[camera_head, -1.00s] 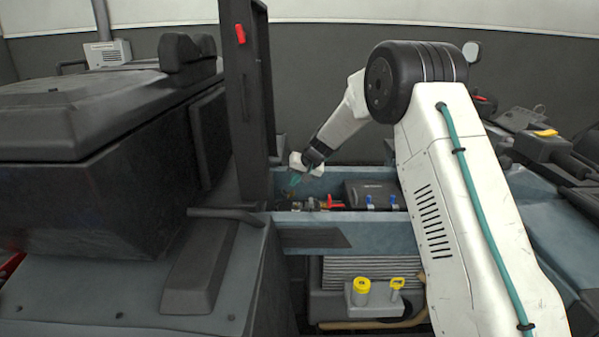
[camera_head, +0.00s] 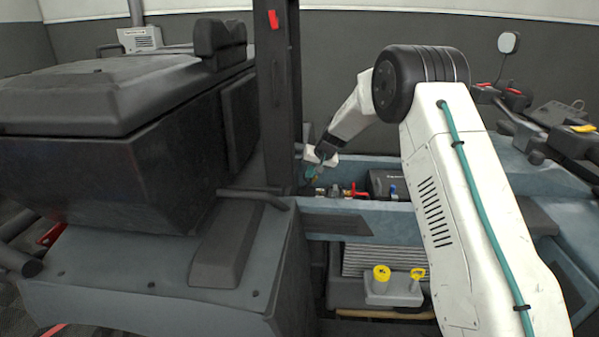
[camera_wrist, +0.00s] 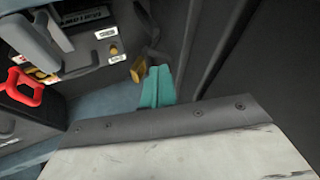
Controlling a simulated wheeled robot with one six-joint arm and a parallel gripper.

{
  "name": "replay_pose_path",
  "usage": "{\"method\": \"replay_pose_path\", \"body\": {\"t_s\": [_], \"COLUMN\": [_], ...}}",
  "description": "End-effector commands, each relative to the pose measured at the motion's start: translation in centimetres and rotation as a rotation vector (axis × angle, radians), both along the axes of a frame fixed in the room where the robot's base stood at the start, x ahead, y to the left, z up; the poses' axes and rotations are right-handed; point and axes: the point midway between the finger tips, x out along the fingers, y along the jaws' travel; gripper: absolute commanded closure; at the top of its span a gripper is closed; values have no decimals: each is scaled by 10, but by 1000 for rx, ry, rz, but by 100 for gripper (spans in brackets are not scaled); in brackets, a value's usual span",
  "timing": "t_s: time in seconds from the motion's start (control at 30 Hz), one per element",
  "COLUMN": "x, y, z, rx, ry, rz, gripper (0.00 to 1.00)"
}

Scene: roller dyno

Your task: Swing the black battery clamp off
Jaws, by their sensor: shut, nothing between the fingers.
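My gripper (camera_head: 312,176) is shut and empty, its teal fingers low in the bay just right of the dark upright post. The teal fingers (camera_wrist: 157,88) also show in the wrist view. They are close beside a brass-coloured piece (camera_wrist: 138,68), and I cannot tell if they touch it. A dark, thin curved piece (camera_wrist: 148,25) stands above that brass piece; I cannot tell for sure that it is the black battery clamp. In the head view the clamp is too small to make out. A black box (camera_head: 385,184), perhaps the battery, sits right of my gripper.
A red handle (camera_wrist: 22,88) is at the wrist view's left. The dark upright post (camera_head: 281,90) stands close left of my gripper. A blue-grey frame rail (camera_head: 370,222) runs in front of the bay. Yellow caps (camera_head: 381,272) sit below it.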

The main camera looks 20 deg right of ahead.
Motion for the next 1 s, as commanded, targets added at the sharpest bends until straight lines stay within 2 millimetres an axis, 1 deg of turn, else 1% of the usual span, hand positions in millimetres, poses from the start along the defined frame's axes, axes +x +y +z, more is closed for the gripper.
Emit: {"method": "replay_pose_path", "body": {"t_s": [0.03,0.13,0.27,0.3,0.4,0.47,0.83,0.93,1.0], "x": [1,1,4,7,11,12,12,10,6], "y": [-10,-14,-7,-2,9,12,12,12,10], "z": [1,3,6,7,9,9,10,18,27], "rx": [-24,-72,-125,-137,-134,-133,-132,-132,-132], "ry": [8,29,48,50,50,51,50,49,49], "rz": [-10,-17,-20,-20,-22,-21,-22,-22,-22], "gripper": [100,100,100,100,100,100,100,100,100]}}
